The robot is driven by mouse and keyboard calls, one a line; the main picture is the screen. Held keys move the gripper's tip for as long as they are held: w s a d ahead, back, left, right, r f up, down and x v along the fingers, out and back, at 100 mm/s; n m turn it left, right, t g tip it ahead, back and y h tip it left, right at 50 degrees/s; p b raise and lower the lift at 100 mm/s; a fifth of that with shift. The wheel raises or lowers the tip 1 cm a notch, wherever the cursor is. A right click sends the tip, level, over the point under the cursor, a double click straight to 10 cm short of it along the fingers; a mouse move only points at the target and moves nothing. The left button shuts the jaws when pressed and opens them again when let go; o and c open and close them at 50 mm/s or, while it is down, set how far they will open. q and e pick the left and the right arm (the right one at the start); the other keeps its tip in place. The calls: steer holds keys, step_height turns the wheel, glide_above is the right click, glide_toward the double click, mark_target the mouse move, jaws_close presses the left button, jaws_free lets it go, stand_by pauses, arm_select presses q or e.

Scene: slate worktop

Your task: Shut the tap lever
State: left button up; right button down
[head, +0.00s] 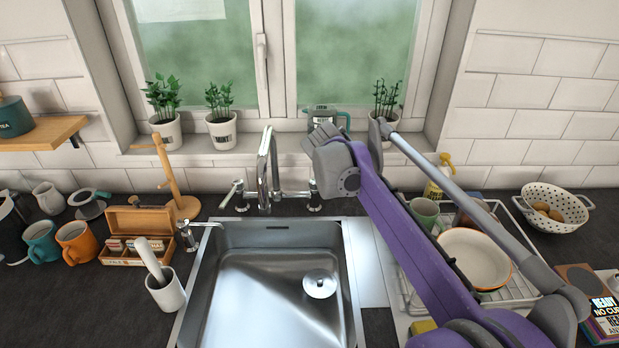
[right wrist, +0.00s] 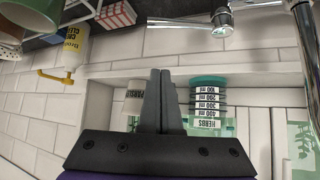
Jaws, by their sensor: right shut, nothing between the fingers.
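The chrome tap (head: 268,170) stands behind the sink, with a lever handle (head: 236,190) on its left and another handle (head: 314,196) on its right. My right wrist and arm cover the space just above and right of the right handle. In the right wrist view, which is upside down, a chrome lever (right wrist: 178,23) sticks out sideways from its post (right wrist: 222,18), and part of the spout (right wrist: 310,45) shows at the right. My right gripper (right wrist: 160,72) is shut and empty, its fingertips apart from the lever in the picture. My left gripper is not in view.
The steel sink (head: 215,290) lies in front of the tap. A dish rack (head: 520,285) with a plate (head: 470,258) stands right, under my arm. A soap bottle (head: 437,185) is behind it.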

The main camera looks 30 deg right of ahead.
steer(key=d+f, duration=0.1)
steer(key=f, duration=0.1)
steer(key=w+d+f, duration=0.1)
steer(key=f, duration=0.2)
steer(key=w+d+f, duration=0.1)
steer(key=f, duration=0.1)
steer(key=shift+d+f, duration=0.1)
steer(key=shift+f, duration=0.45)
steer(key=shift+a, duration=0.25)
steer(key=shift+s+a+m, duration=0.15)
steer(key=shift+a+m, duration=0.05)
steer(key=shift+m, duration=0.2)
